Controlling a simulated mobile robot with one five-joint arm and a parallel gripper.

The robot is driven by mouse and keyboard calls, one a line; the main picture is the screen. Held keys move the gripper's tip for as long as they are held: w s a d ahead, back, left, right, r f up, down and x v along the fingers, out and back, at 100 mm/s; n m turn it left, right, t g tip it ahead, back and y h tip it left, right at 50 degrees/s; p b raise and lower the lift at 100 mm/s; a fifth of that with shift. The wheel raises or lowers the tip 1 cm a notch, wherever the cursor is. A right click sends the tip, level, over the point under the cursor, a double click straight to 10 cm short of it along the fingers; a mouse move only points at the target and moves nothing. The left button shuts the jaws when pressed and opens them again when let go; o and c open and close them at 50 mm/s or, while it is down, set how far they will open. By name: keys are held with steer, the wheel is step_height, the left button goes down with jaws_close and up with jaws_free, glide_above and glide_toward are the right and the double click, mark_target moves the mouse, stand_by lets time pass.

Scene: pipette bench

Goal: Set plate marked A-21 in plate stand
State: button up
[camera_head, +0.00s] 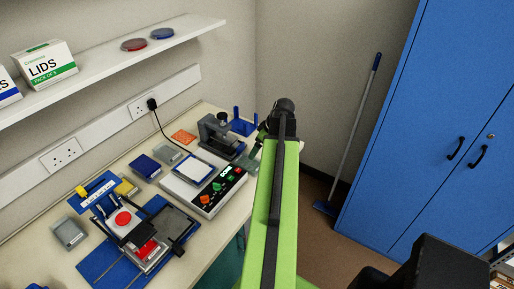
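I cannot read an A-21 mark on any plate. Small plate-like blocks lie on the bench: a grey one (68,232) at the left, a dark blue one (145,166), and a grey one (168,154) near the wall. A blue holder with upright posts (243,125), possibly the plate stand, is at the bench's far end. My green arm reaches toward that end and partly hides it. My gripper (262,138) is at the arm's far end, near the blue holder. Its fingers are mostly hidden, so its opening and any held thing cannot be made out.
A white-topped instrument with coloured knobs (221,187) and a grey device (216,128) stand left of my arm. A press-like rig with a red button (123,218) is nearer. A shelf (110,54) overhangs the bench. A blue cabinet (400,140) stands right.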

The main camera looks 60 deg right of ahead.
step_height(320, 180, up, 6)
steer(key=f+p, duration=0.1)
steer(key=p, duration=0.4)
steer(key=b, duration=1.2)
glide_above(247, 161)
steer(key=s, duration=0.2)
step_height(247, 161, down, 12)
steer(key=shift+s+d+r, duration=0.15)
steer(key=b+x, duration=0.5)
steer(key=shift+s+f, duration=0.1)
steer(key=shift+f, duration=0.2)
steer(key=shift+a+r, duration=0.15)
steer(key=shift+a, duration=0.05)
steer(key=c, duration=1.3)
